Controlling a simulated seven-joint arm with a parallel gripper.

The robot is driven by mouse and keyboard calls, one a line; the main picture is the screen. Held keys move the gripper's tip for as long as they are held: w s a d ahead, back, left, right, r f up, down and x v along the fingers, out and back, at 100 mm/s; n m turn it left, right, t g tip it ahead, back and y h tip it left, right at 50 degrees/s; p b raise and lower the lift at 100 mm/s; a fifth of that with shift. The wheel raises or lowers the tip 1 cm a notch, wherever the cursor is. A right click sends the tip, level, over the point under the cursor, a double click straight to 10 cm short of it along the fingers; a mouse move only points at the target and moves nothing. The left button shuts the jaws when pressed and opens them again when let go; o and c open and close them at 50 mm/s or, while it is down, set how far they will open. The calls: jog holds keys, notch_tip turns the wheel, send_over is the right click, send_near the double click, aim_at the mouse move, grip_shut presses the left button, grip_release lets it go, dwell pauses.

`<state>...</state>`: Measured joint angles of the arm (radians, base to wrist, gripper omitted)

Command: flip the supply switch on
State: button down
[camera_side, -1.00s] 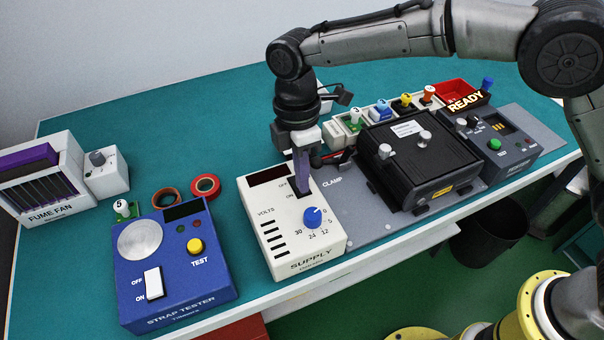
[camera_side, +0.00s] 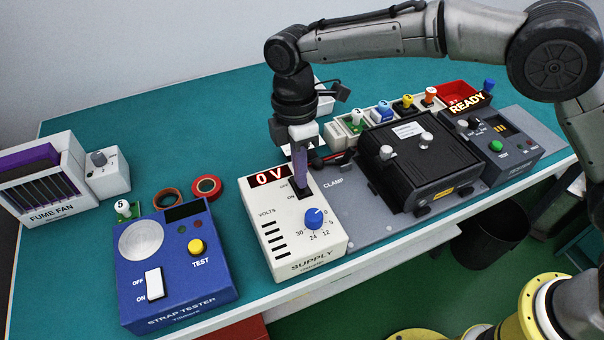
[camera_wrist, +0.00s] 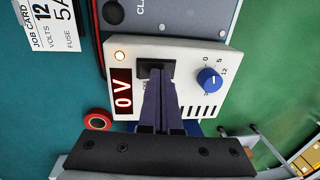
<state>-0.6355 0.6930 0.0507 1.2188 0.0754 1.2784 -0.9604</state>
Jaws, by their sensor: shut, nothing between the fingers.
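The white supply box (camera_side: 283,247) stands in the middle of the bench, with a blue volts knob (camera_side: 313,217). Its display (camera_side: 270,176) is lit and reads 0 V. The display also shows lit in the wrist view (camera_wrist: 122,95), beside a glowing lamp (camera_wrist: 120,55). The black supply switch (camera_wrist: 155,68) is partly hidden behind my fingers; its ON/OFF marks are partly covered. My gripper (camera_side: 301,190) is shut and empty, fingers pointing down at the switch. The fingertips appear to be at or touching the switch in the wrist view (camera_wrist: 160,78).
The blue strap tester (camera_side: 180,275) stands to the left, with the fume fan (camera_side: 50,190) beyond. A black clamped fixture (camera_side: 425,165) and a grey test unit reading READY (camera_side: 515,150) are to the right. A job card (camera_wrist: 52,25) reads 12 volts.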

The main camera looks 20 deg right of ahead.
aim_at(304, 192)
notch_tip(304, 192, up, 14)
jog(key=s, duration=0.1)
jog(key=shift+s, duration=0.35)
dwell(0.4)
